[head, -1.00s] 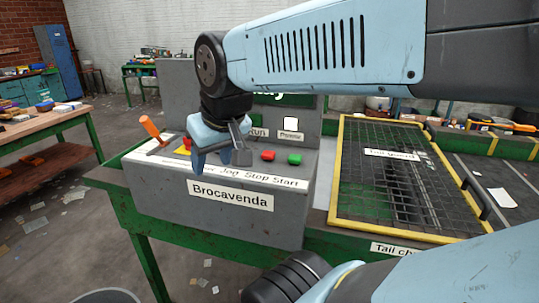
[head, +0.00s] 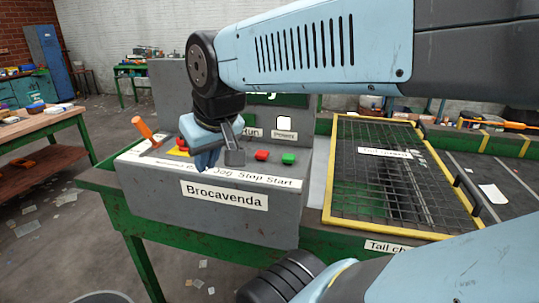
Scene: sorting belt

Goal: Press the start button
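The green start button (head: 288,159) sits at the right end of the button row on the grey control console (head: 280,215), above the printed word "Start". The red stop button (head: 261,155) is just left of it. My gripper (head: 222,160) hangs over the console, left of the stop button and apart from the start button. It points downward and hides part of the panel, including the area above the "Jog" label. Its dark fingertip shows, but the gap between the fingers cannot be made out. Nothing is seen held in it.
An orange-handled lever (head: 142,127) stands at the console's left end, beside a red knob (head: 182,144) on a yellow plate. A white lamp marked "Power" (head: 284,123) is on the upright panel. A yellow-framed mesh guard (head: 328,190) lies right of the console.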

